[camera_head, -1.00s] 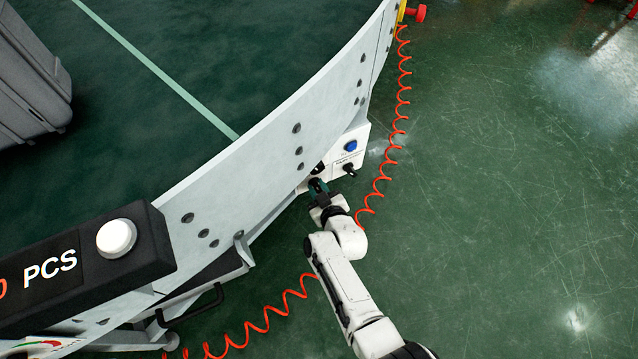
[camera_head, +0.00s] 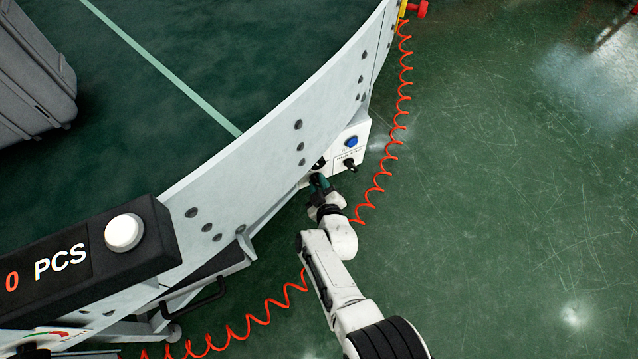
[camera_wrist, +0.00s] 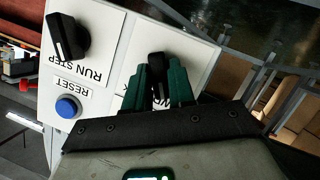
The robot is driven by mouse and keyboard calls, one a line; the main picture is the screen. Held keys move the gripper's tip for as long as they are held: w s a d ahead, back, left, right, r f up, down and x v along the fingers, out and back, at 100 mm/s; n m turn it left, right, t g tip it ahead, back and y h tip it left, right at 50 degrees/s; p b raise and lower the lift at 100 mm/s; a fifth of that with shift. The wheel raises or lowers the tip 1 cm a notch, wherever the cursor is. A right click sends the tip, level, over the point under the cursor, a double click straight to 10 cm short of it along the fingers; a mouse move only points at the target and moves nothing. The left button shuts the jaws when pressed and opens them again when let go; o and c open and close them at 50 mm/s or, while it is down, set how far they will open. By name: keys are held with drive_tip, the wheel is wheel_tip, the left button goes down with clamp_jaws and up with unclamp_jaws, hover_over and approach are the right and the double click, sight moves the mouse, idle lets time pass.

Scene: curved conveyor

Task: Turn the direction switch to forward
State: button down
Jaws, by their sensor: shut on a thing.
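The direction switch (camera_wrist: 157,62) is a black knob on the white control panel (camera_wrist: 110,20), seen in the wrist view. My gripper (camera_wrist: 158,82) has its two green fingers shut on this knob from either side. The fingers hide part of the knob and most of its printed label, so I cannot read the switch position. In the head view, my gripper (camera_head: 319,184) is at the lower left end of the panel (camera_head: 336,160), against the conveyor's outer side.
A second black knob (camera_wrist: 68,37) marked RUN STEP and a blue RESET button (camera_wrist: 67,106) are beside the held knob. The curved conveyor wall (camera_head: 265,140) runs along the panel. A coiled orange cable (camera_head: 385,165) lies near my arm. Green floor to the right is clear.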

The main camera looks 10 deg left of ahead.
drive_tip(key=c, duration=1)
unclamp_jaws()
drive_tip(key=shift+c, duration=0.2)
drive_tip(key=p+v, duration=0.9)
drive_tip(key=v, duration=0.1)
drive_tip(key=shift+s, duration=0.35)
drive_tip(key=shift+d+r, duration=0.1)
